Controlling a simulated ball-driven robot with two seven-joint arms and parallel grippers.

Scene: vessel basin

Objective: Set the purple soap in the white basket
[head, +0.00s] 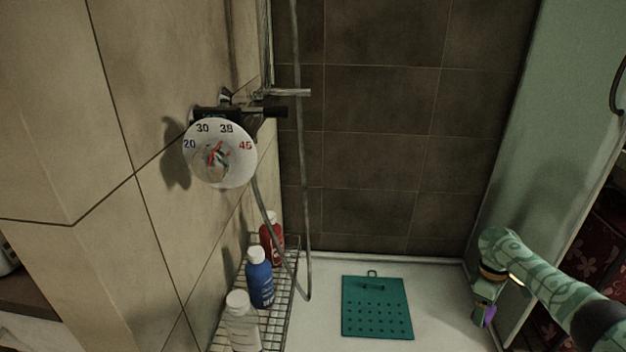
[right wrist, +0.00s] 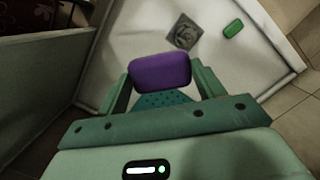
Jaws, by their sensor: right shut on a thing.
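The purple soap (head: 490,314) is held low over the right side of the white shower floor in the head view. My right gripper (head: 483,309) is shut on it, with the jaws pointing down. In the right wrist view the soap (right wrist: 160,72) is a rounded purple block between the two green fingers (right wrist: 162,88). A pale wire basket (head: 275,318) holding bottles is along the left wall in the head view, well to the left of my right gripper. Its near end is cut off by the picture edge. My left gripper is not in view.
A teal perforated mat (head: 377,307) lies between the basket and my right gripper. The basket holds a white bottle (head: 241,322), a blue bottle (head: 259,278) and a red bottle (head: 271,240). A shower hose (head: 304,180) hangs beside it. A green block (right wrist: 233,28) lies on the white floor.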

